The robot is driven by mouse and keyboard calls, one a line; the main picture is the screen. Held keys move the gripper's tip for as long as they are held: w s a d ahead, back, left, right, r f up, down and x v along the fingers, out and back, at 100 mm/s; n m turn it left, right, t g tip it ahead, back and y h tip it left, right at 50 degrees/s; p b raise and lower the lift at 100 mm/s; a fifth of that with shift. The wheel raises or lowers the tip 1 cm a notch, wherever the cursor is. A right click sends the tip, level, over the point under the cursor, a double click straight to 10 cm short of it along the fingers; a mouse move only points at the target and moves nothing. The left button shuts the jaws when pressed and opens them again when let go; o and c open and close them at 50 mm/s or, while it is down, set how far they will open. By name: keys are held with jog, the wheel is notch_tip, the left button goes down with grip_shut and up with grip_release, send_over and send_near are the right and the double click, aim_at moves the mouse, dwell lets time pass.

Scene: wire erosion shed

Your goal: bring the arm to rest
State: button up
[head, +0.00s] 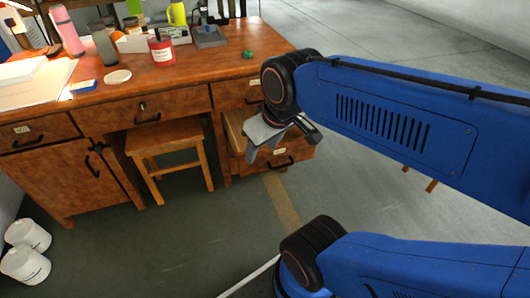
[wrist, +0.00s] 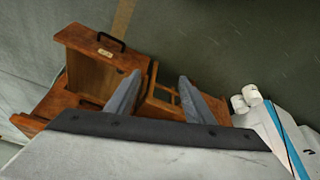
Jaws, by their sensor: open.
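My blue arm reaches in from the right in the head view. My gripper (head: 262,155) hangs in front of the right-hand drawers of the wooden desk (head: 105,118), pointing downward. Its two grey fingers are apart with nothing between them. In the wrist view my gripper (wrist: 155,95) also shows its fingers spread, with the desk's open drawer (wrist: 92,72) and the stool behind them. The open drawer (head: 236,128) is partly hidden behind the gripper in the head view.
On the desk stand a red jar (head: 161,50), a pink bottle (head: 67,32), a grey cup (head: 104,47) and a small green thing (head: 248,54). A wooden stool (head: 165,140) is under the desk. White buckets (head: 25,265) stand at the lower left. The floor (head: 170,250) in front is clear.

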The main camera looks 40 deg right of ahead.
jog(key=shift+s+a+f+m, duration=0.1)
jog(key=shift+s+a+m, duration=0.1)
jog(key=shift+s+m, duration=0.5)
